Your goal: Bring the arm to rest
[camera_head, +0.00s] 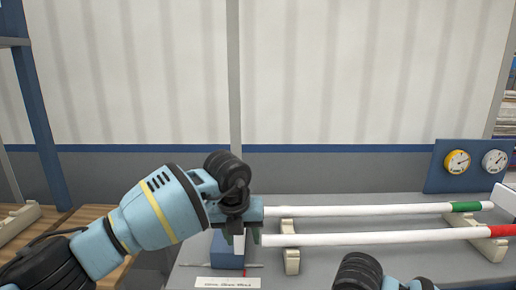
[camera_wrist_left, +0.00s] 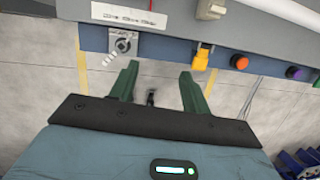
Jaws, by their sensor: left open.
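My left gripper (camera_head: 247,240) hangs at the left ends of two white pipes in the head view. In the left wrist view its two green fingers (camera_wrist_left: 158,88) are apart with nothing between them. The far pipe (camera_head: 370,209) has a green band and the near pipe (camera_head: 380,238) has a red end. Both pipes lie side by side across a cream support (camera_head: 290,249). The gripper hides what is at their left ends. Part of my right arm shows at the bottom of the head view, but its fingers do not.
A blue panel with a yellow gauge (camera_head: 457,162) and a white gauge (camera_head: 495,162) stands at the back right. The bench front in the left wrist view carries an orange button (camera_wrist_left: 240,62), a purple button (camera_wrist_left: 292,72) and a yellow switch (camera_wrist_left: 201,60). Open floor lies below it.

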